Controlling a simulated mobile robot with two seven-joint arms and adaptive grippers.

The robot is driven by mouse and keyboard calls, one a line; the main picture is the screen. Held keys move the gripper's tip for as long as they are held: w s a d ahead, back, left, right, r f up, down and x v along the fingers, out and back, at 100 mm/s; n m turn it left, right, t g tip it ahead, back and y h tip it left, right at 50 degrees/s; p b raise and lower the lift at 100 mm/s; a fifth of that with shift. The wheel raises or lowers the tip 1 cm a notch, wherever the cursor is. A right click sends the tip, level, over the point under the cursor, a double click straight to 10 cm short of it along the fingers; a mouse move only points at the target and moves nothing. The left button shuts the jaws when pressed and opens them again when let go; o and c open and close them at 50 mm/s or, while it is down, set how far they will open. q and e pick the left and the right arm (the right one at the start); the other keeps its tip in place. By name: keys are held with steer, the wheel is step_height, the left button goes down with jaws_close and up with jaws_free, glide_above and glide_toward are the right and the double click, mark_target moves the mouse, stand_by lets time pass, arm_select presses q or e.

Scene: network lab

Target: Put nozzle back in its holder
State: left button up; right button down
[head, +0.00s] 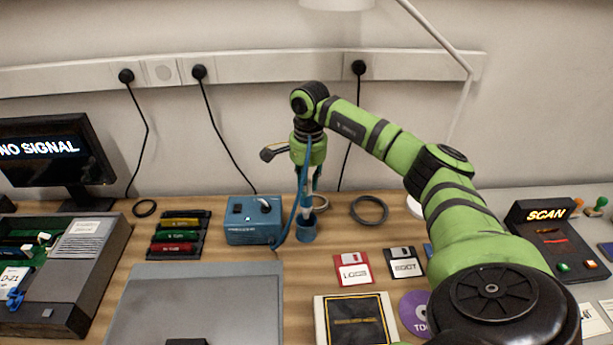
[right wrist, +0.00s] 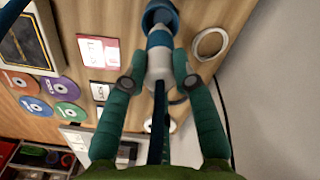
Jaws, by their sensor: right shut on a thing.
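The nozzle (head: 306,203), pale with blue parts, is held upright by my right gripper (head: 308,186). The right wrist view shows the gripper (right wrist: 158,84) shut with one finger on each side of the nozzle (right wrist: 160,60). The blue cup-like holder (head: 305,231) stands on the bench directly below; it also shows in the right wrist view (right wrist: 159,10). The nozzle's lower end is at the holder's mouth; I cannot tell how deep it sits. A blue hose runs from the nozzle to the blue station (head: 252,232). My left gripper is out of view.
A dark ring (head: 369,211) lies right of the holder. Red and black floppy disks (head: 352,270) lie in front. A rack of coloured sticks (head: 178,236) and a grey laptop-like slab (head: 195,302) are to the left. A lamp base stands behind my right arm.

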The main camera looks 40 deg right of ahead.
mark_target(307, 201)
steer(key=shift+f, duration=0.2)
steer(key=shift+f+b, duration=1.9)
steer(key=shift+f, duration=1.25)
steer(key=c, duration=0.9)
jaws_free()
steer(key=shift+o, duration=1.1)
steer(key=shift+r, duration=0.1)
